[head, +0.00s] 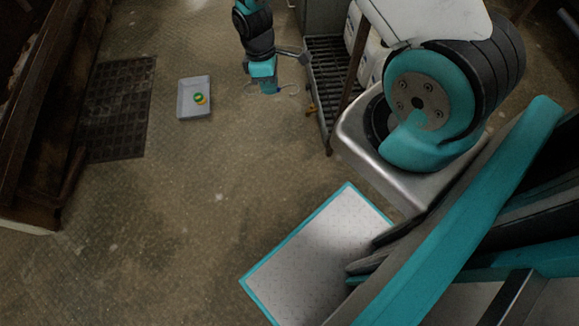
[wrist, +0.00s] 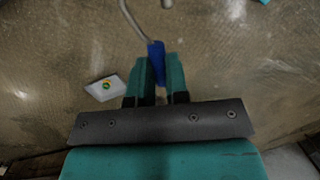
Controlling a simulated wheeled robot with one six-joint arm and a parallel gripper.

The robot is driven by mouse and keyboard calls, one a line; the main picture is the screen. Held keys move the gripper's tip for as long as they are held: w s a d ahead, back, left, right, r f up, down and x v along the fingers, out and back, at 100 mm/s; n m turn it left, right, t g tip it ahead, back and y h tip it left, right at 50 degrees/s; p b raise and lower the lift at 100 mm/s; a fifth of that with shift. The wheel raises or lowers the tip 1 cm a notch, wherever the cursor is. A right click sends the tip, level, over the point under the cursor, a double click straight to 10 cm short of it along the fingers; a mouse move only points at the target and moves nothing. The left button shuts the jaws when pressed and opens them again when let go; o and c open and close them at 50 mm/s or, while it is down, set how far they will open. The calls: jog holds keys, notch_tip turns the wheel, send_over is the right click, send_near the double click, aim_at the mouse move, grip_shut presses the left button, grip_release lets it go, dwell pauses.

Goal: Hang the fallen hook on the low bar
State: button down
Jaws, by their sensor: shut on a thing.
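My gripper (wrist: 159,64) is shut on the hook (wrist: 156,50), with its two teal fingers either side of the hook's blue part. The hook's grey curved rod runs up and left beyond the fingertips, out of the top of the wrist view. In the head view my gripper (head: 267,88) points down at the top middle, left of the grated rack. The hook is too small to make out clearly there. I cannot pick out the low bar with certainty in either view.
A grey tray (head: 182,104) with a green and orange item in it lies on the floor, left of my gripper. A dark grid mat (head: 118,105) and dark wooden furniture (head: 50,110) are further left. The grated rack (head: 325,62) stands close right. The floor between is clear.

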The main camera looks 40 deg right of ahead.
notch_tip(320, 180, down, 21)
jog(key=d+n+h+b, duration=0.1)
jog(key=d+n+b, duration=0.1)
jog(key=n+b, duration=1)
jog(key=n+h+b, duration=0.2)
jog(key=n+b, duration=0.3)
jog(key=b, duration=1.8)
send_over(289, 171)
jog(key=f, duration=2.9)
jog(key=shift+w+a+f, duration=0.2)
jog(key=shift+a+f, duration=0.1)
jog(key=shift+a, duration=0.05)
jog(key=shift+f+b, duration=1.65)
jog(key=shift+f, duration=1)
jog(key=shift+f, duration=0.1)
jog(key=shift+f+b, duration=0.3)
jog(key=shift+f, duration=0.1)
jog(key=shift+f, duration=0.1)
